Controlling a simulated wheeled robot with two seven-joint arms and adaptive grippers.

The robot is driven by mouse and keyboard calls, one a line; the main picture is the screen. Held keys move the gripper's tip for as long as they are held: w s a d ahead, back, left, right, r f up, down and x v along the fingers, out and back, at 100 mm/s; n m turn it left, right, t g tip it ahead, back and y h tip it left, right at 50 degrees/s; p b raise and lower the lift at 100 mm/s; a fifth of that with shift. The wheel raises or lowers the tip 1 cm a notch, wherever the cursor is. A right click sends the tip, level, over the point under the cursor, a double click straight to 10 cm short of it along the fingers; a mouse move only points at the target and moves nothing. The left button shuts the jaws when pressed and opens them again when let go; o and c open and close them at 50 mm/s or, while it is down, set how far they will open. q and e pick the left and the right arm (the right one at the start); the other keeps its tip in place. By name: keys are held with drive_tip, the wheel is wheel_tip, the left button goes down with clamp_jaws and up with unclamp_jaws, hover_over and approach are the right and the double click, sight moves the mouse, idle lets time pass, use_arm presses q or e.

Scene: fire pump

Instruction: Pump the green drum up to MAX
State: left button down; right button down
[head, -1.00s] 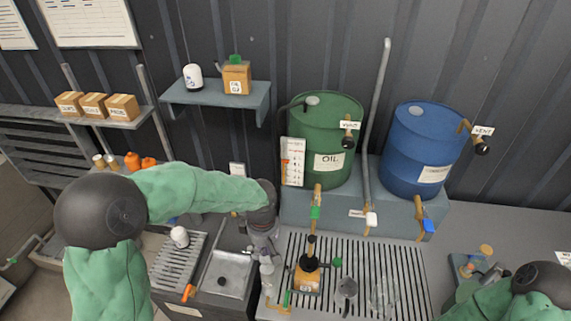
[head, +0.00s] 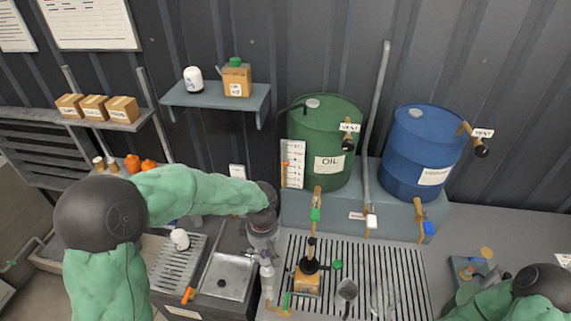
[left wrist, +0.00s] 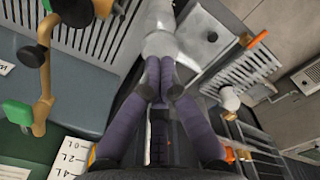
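The green oil drum (head: 340,125) stands on the grey ledge at the back, with a white level scale (head: 293,165) and an orange marker on its left. The scale also shows in the left wrist view (left wrist: 66,158). A small hand pump (head: 308,280), orange-yellow with a black top and upright handle, stands on the slatted grate. My left gripper (head: 267,262) is left of the pump and apart from it. Its purple fingers (left wrist: 163,88) are together in the left wrist view. A pale object lies beyond their tips; I cannot tell whether they touch it. My right gripper is out of view.
A blue drum (head: 418,150) stands right of the green one. Taps with green (head: 316,214) and blue (head: 429,227) handles hang in front. A grey jug (head: 347,290) and clear glassware (head: 383,298) stand right of the pump. A sink (head: 230,275) is at left.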

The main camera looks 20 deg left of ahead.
sight(266, 263)
use_arm(q)
drive_tip(key=shift+f, duration=0.2)
drive_tip(key=shift+s+f, duration=0.1)
drive_tip(key=shift+f, duration=3.25)
drive_tip(key=shift+r+p, duration=1.8)
drive_tip(key=shift+r, duration=1.75)
drive_tip(key=shift+f, duration=0.15)
